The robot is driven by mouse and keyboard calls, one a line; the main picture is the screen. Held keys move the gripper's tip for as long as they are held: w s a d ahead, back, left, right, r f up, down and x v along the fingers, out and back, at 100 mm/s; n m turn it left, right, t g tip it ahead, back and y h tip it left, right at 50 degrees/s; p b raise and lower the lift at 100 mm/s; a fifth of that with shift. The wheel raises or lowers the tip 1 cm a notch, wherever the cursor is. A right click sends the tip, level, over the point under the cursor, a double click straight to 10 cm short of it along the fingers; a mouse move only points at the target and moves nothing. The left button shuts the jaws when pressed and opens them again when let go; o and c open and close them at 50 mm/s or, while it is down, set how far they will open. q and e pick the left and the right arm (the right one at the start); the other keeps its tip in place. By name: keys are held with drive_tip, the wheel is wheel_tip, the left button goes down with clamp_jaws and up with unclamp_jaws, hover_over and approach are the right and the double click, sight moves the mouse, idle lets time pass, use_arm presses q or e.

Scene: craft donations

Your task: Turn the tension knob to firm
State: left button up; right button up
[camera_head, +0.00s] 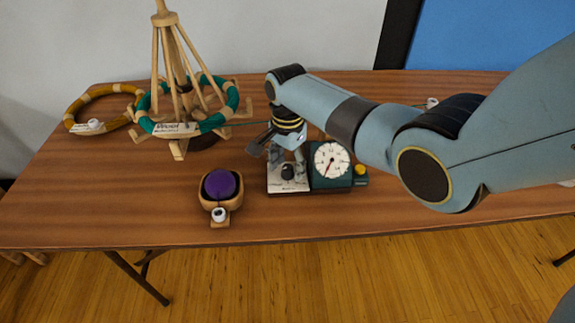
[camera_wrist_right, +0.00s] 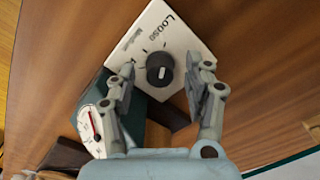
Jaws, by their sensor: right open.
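The tension knob (camera_head: 288,172) is a small black dial on a white plate (camera_head: 296,186) attached to a dark green unit with a round gauge (camera_head: 331,161). In the right wrist view the knob (camera_wrist_right: 160,70) has a short white mark, with tick marks around it and the word "Loose" on the plate. No "firm" label can be read. My right gripper (camera_head: 287,159) is open above the plate, pointing down. In the right wrist view its fingers (camera_wrist_right: 167,72) stand on either side of the knob, with gaps between. My left gripper is not in view.
A wooden winder with a teal ring of yarn (camera_head: 222,121) stands to the left, near an ochre ring (camera_head: 73,112). A purple ball (camera_head: 220,184) sits in a wooden holder in front. A yellow knob (camera_head: 361,169) is beside the gauge. The table front right is clear.

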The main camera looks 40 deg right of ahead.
clamp_jaws()
idle(0.3)
